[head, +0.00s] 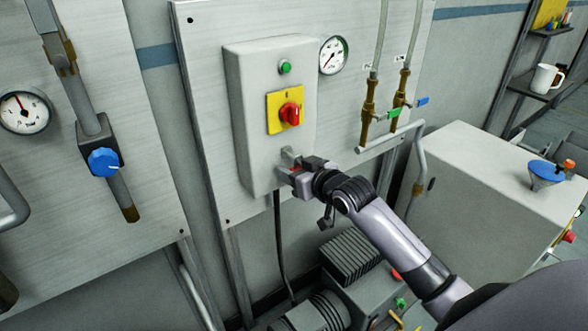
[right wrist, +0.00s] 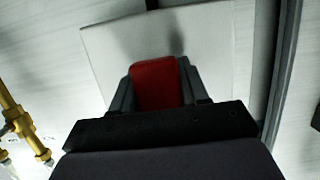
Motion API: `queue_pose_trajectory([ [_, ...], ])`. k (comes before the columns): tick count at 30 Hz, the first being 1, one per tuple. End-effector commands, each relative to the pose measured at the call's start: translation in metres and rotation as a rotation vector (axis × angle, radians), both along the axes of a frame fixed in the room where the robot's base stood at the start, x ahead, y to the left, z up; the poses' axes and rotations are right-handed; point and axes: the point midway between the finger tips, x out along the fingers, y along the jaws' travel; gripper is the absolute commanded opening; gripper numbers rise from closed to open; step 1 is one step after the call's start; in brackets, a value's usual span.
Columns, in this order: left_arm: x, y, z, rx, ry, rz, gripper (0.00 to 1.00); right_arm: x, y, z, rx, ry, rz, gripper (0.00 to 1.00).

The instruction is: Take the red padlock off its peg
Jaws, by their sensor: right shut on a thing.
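The red padlock (right wrist: 155,83) sits between the two fingers of my right gripper (right wrist: 155,90) in the right wrist view. In the head view only a small red part of the padlock (head: 294,170) shows, at the lower right of the grey switch box (head: 250,120). My right gripper (head: 293,171) is shut on it there, close to the front of the box. The peg is hidden behind the gripper and padlock, so I cannot tell whether the padlock still hangs on it. My left gripper is not in view.
The box carries a red rotary switch (head: 290,114) on a yellow plate and a green button (head: 285,67). A gauge (head: 333,55) and brass valves (head: 368,110) are to the right. A grey cabinet (head: 470,190) stands at right, and a finned motor (head: 352,258) lies below.

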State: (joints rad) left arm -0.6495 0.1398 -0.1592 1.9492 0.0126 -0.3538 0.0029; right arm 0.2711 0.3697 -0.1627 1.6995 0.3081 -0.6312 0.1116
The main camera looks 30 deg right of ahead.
Motion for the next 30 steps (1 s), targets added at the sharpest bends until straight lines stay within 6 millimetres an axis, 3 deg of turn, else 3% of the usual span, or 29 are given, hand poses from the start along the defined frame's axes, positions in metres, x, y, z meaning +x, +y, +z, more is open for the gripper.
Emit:
queue_pose_trajectory([
  [16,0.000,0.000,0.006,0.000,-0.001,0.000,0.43,-0.002,0.000,0.004,0.000,-0.001,0.000,0.12],
  [30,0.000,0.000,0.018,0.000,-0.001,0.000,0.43,-0.020,-0.003,0.005,0.000,-0.001,0.000,0.12],
])
